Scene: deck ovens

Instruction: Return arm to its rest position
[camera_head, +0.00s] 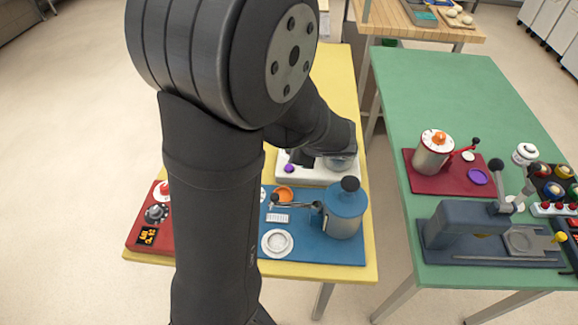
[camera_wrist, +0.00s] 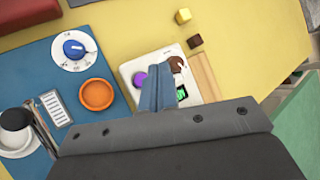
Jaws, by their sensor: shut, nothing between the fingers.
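My arm (camera_head: 215,190) fills the left middle of the head view, bent over the yellow table. My gripper (camera_wrist: 160,92) shows in the wrist view as two blue-grey fingers, shut together and empty. It is in front of a white panel (camera_wrist: 130,72) with a purple button (camera_wrist: 139,79), a brown knob (camera_wrist: 176,64) and a green display (camera_wrist: 181,92). I cannot tell whether the fingertips touch the panel. In the head view the fingers cannot be made out clearly.
On the yellow table (camera_head: 345,75), a blue board (camera_head: 345,252) carries a blue pot (camera_head: 344,210) and an orange ring (camera_wrist: 97,94). A green table (camera_head: 450,90) with devices stands right, across a gap.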

